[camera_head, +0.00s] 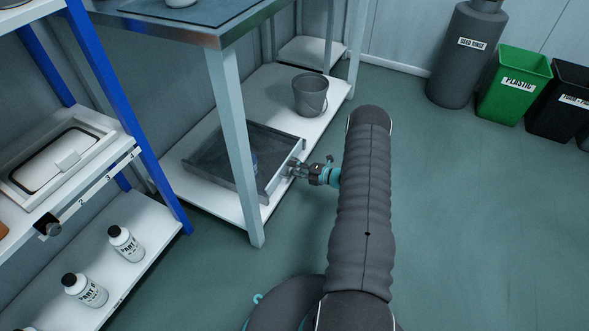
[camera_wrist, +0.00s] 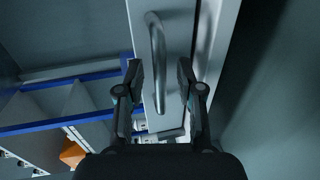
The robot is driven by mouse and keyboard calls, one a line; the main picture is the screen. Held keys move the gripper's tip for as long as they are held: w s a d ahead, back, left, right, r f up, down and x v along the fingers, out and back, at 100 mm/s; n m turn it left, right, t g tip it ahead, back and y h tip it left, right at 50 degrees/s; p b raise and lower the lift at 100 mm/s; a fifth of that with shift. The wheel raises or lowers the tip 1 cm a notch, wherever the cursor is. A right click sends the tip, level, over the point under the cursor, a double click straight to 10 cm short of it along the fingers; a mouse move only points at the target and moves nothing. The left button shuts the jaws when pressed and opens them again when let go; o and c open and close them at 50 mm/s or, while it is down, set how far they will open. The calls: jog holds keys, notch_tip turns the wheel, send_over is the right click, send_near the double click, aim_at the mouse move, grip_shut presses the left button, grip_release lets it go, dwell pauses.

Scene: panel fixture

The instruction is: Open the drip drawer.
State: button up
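The drip drawer (camera_head: 215,172) is a shallow grey metal tray with a raised front panel, low under the metal table. Its interior shows from above. My gripper (camera_head: 300,170) is at the outer face of the front panel, which hides part of the contact area in the head view. In the wrist view, a curved metal bar handle (camera_wrist: 157,50) on a pale panel (camera_wrist: 180,30) lies between the two fingers of my gripper (camera_wrist: 161,80). The fingers are apart, with gaps beside the handle; I see no clear contact.
A table leg (camera_head: 232,130) stands in front of the drawer. A grey bucket (camera_head: 310,95) is on the white lower shelf (camera_head: 285,75). A shelving rack with bottles (camera_head: 125,243) is at the left. Bins, one green (camera_head: 513,85), stand far right. The floor at right is clear.

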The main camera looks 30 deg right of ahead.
jog(key=shift+w+a, duration=0.1)
jog(key=shift+w, duration=0.1)
grip_shut()
